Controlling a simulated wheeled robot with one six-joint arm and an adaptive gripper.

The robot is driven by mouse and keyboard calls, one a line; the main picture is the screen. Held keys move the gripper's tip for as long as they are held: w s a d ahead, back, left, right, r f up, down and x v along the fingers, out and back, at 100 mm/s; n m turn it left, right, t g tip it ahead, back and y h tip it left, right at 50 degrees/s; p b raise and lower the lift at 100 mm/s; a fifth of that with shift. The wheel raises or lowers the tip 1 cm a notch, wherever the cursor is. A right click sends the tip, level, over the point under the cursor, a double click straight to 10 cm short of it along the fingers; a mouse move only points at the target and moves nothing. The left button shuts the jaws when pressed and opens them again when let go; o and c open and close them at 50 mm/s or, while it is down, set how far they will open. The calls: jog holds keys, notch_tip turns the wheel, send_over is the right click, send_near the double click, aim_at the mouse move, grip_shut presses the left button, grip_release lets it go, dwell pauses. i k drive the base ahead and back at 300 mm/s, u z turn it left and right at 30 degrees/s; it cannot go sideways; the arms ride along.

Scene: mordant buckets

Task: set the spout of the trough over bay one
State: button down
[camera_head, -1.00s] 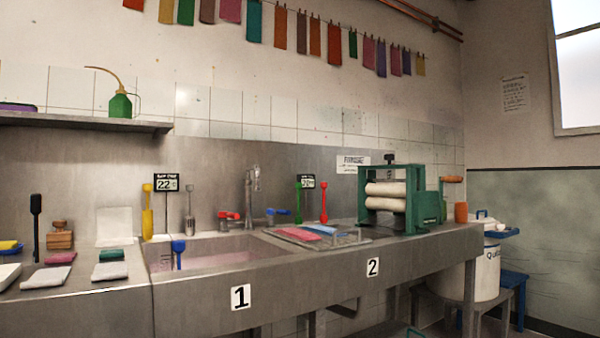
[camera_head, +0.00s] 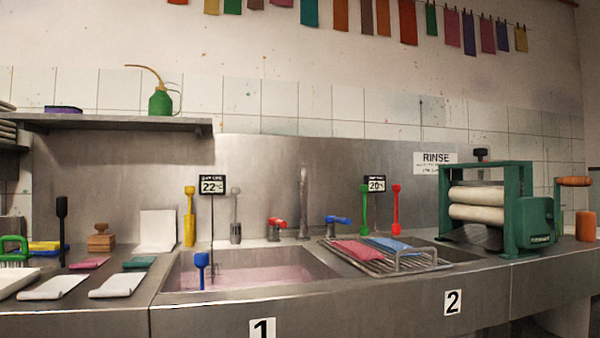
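Bay two (camera_head: 452,253) is on the right, above the label 2 (camera_head: 452,302), partly covered by a wire rack. The upright metal spout (camera_head: 303,195) stands at the back between the bays, between a red-handled tap (camera_head: 277,226) and a blue-handled tap (camera_head: 338,220). It looks nearly end-on, roughly over the divide; its exact heading is hard to tell. My gripper is not in view.
A blue tool (camera_head: 201,268) stands in bay one, and a 22° sign (camera_head: 212,185) rises behind it. The wire rack (camera_head: 400,262) carries pink and blue cloths. A green roller wringer (camera_head: 515,215) stands at the right. Folded cloths lie on the left counter (camera_head: 90,315).

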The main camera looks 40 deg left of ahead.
aim_at(302, 185)
jog(key=u, duration=0.65)
jog(key=i, duration=0.75)
jog(key=u, duration=0.7)
